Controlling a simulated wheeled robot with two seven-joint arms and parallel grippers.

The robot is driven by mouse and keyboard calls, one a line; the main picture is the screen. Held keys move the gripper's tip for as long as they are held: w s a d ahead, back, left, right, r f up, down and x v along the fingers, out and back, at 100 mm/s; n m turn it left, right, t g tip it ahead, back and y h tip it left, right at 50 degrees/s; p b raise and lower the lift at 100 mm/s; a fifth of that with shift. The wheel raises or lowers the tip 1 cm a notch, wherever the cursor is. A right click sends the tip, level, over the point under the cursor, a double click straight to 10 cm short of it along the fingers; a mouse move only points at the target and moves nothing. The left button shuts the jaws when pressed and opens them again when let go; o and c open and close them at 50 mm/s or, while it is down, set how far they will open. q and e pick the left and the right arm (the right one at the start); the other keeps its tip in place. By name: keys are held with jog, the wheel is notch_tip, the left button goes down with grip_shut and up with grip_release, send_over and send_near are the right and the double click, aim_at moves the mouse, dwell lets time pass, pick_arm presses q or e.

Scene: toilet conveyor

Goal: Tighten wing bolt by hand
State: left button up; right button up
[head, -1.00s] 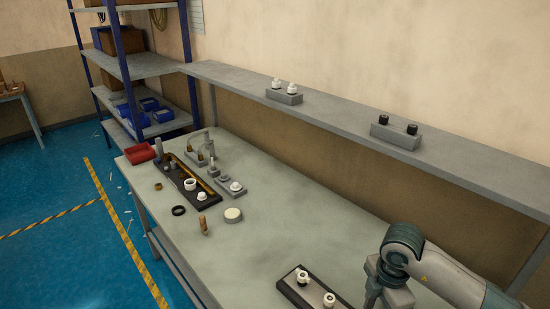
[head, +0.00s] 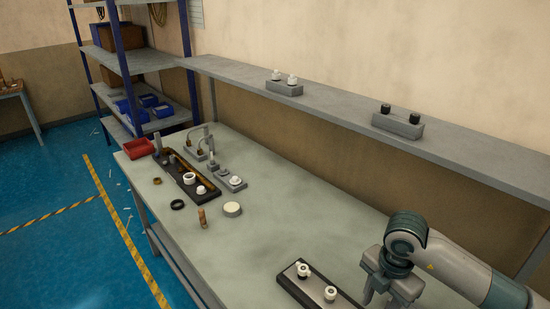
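A dark base plate with a grey top strip (head: 314,290) lies at the front edge of the table. Two white knob-like fittings stand on it, one at the far end (head: 303,270) and one nearer (head: 330,293). They are too small to tell whether either is a wing bolt. My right gripper (head: 383,298) points down just right of the plate, apart from the fittings. Its fingers are spread, and I see nothing between them. The fingertips are close to the picture's lower edge. My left gripper is not in view.
At the table's far left are a dark tray (head: 176,166), a red bin (head: 138,148), a white disc (head: 232,209), a black ring (head: 177,204) and a brown cylinder (head: 202,217). A wall shelf (head: 340,113) overhangs the back. The table's middle is clear.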

dwell(0.3)
jog(key=shift+n, duration=0.3)
jog(key=shift+f+n+b, duration=0.1)
jog(key=shift+n+b, duration=1.6)
jog(key=shift+n, duration=0.4)
jog(key=shift+b, duration=0.3)
jog(key=shift+f+b, duration=1.6)
jog(key=shift+f, duration=0.05)
